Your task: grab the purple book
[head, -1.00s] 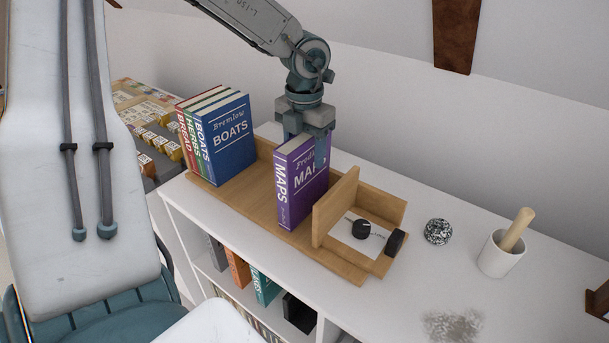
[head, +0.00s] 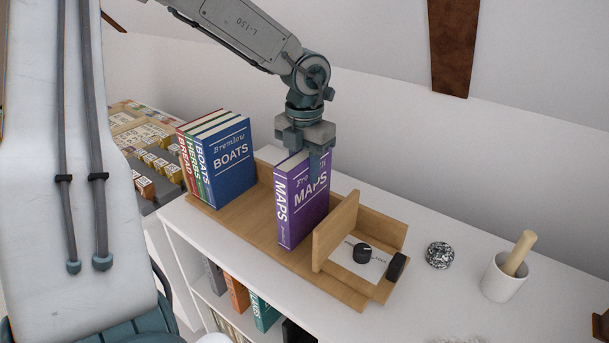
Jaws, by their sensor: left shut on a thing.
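The purple book (head: 302,205), with MAPS on its spine and cover, stands upright in the wooden book rack (head: 250,222). My left gripper (head: 305,150) comes down from above and is shut on the top of the book. One finger lies over the upper part of the front cover; the other finger is hidden behind the book. The book's base appears to be at the rack's floor; I cannot tell whether it touches. My right gripper is not in view.
A blue BOATS book (head: 230,163) and several others stand at the rack's left end, with a gap before the purple book. A wooden divider (head: 335,230) stands close on the right.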

